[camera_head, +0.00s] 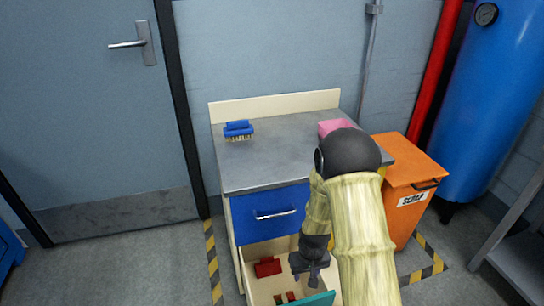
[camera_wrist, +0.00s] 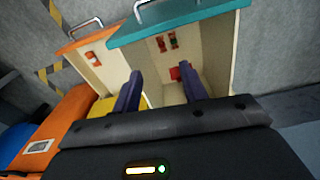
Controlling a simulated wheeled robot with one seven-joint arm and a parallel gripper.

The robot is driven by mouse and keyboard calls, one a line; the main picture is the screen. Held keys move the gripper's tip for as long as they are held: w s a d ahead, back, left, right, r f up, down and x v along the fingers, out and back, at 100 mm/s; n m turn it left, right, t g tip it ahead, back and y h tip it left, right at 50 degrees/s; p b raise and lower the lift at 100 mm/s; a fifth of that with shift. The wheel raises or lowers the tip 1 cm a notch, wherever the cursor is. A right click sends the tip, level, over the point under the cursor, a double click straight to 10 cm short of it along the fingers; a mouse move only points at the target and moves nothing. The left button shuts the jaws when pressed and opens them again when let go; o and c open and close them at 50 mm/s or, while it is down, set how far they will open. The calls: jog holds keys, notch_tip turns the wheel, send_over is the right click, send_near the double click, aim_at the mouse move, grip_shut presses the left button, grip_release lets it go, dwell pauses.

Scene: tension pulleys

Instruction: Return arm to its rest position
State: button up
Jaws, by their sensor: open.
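My gripper (camera_head: 312,278) hangs at the end of my bent arm, in front of the workbench and above an open drawer with a teal front (camera_head: 308,300). In the wrist view its two dark fingers (camera_wrist: 162,82) are spread apart with nothing between them. The teal drawer (camera_wrist: 180,25) lies beyond the fingertips and holds several small red and green parts (camera_wrist: 166,42). My arm hides part of the bench's right side in the head view.
The grey bench top (camera_head: 270,155) carries a blue brush (camera_head: 238,130) and a pink item (camera_head: 336,127). A blue drawer (camera_head: 270,212) is shut. An orange-fronted drawer (camera_wrist: 92,38) stands open. An orange scrap bin (camera_head: 408,175) and blue tank (camera_head: 495,100) stand right.

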jog(key=s+d+r+m+t+b, duration=0.1)
jog(key=s+d+r+b, duration=0.25)
jog(key=s+r, duration=0.3)
jog(key=s+d+r+m+t+b, duration=0.1)
jog(key=s+d+r+b, duration=0.1)
jog(key=s+r+b, duration=0.35)
jog(key=w+p+v, duration=0.3)
jog(key=p+v, duration=0.9)
jog(key=p, duration=0.1)
jog(key=w+r+p+v, duration=0.1)
jog(key=w+p+v, duration=0.2)
jog(key=p+v, duration=1)
jog(key=w+r+p+v, duration=0.1)
jog(key=w+p+v, duration=0.2)
jog(key=p+v, duration=0.9)
jog(key=shift+a+r+m+p, duration=0.35)
jog(key=shift+r+p, duration=0.2)
jog(key=shift+p, duration=0.2)
jog(key=shift+s+a, duration=0.1)
jog(key=shift+a, duration=0.05)
jog(key=shift+c, duration=0.7)
jog(key=shift+s, duration=0.1)
